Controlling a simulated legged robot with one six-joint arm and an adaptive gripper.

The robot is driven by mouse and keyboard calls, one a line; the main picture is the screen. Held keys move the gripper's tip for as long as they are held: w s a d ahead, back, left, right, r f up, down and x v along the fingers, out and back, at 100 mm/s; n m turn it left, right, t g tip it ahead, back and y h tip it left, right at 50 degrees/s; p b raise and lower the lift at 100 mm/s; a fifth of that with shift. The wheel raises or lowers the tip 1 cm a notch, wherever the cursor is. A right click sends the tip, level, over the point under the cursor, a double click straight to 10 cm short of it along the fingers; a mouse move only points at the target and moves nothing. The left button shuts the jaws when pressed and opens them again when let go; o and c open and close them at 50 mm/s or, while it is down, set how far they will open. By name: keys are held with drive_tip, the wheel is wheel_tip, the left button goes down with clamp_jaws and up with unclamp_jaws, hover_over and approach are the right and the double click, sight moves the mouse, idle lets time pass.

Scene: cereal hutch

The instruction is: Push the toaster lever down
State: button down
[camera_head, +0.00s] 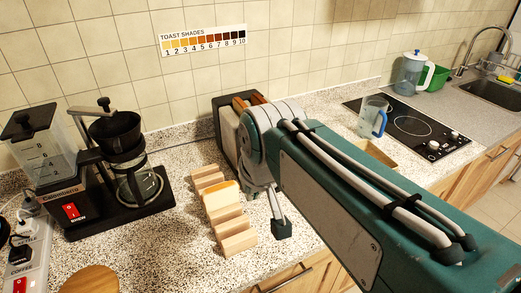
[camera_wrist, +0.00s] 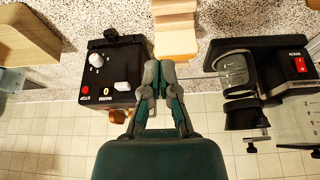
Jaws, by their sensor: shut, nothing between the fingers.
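The toaster (camera_head: 226,132) stands on the counter near the tiled wall, partly hidden behind my arm. Brown bread (camera_head: 246,101) shows at its top. In the wrist view its black control panel (camera_wrist: 98,75) shows at left, with pale knobs, a red mark and STOP and WARM lettering. A black block (camera_wrist: 110,36) sticks out at the panel's edge; I cannot tell whether it is the lever. My gripper (camera_wrist: 161,66) is shut and empty, just right of the panel in the wrist view, apparently apart from it. In the head view a dark fingertip (camera_head: 282,229) hangs below my arm.
A wooden rack (camera_head: 236,238) holding a bread slice (camera_head: 220,201) stands left of my gripper in the head view. A coffee maker (camera_head: 118,205) is farther left. A blue-handled jug (camera_head: 373,117) stands by the black cooktop (camera_head: 415,128). Speckled counter between coffee maker and rack is clear.

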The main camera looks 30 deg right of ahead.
drive_tip(key=w+d+r+m+g, duration=0.1)
drive_tip(key=w+d, duration=0.2)
drive_tip(key=w, duration=0.2)
drive_tip(key=w+d+r+g, duration=0.1)
drive_tip(key=w+d, duration=0.3)
drive_tip(key=w, duration=0.2)
drive_tip(key=w+d+r+m+g, duration=0.1)
drive_tip(key=w+d, duration=0.2)
drive_tip(key=w, duration=0.2)
drive_tip(key=shift+w+d+r+m, duration=0.1)
drive_tip(key=shift+w+d+m, duration=0.1)
drive_tip(key=shift+m, duration=0.1)
drive_tip(key=shift+w+f, duration=0.15)
drive_tip(key=shift+f, duration=1.6)
drive_tip(key=shift+w+f, duration=0.15)
drive_tip(key=shift+f, duration=1.6)
drive_tip(key=s+a+n+t, duration=0.1)
drive_tip(key=s+a+t, duration=0.1)
drive_tip(key=s+a, duration=0.4)
drive_tip(key=s+a+n+t, duration=0.2)
drive_tip(key=s+a, duration=0.4)
drive_tip(key=s, duration=1)
drive_tip(key=shift+s+a+f, duration=0.2)
drive_tip(key=shift+s+f, duration=0.05)
drive_tip(key=shift+f, duration=0.05)
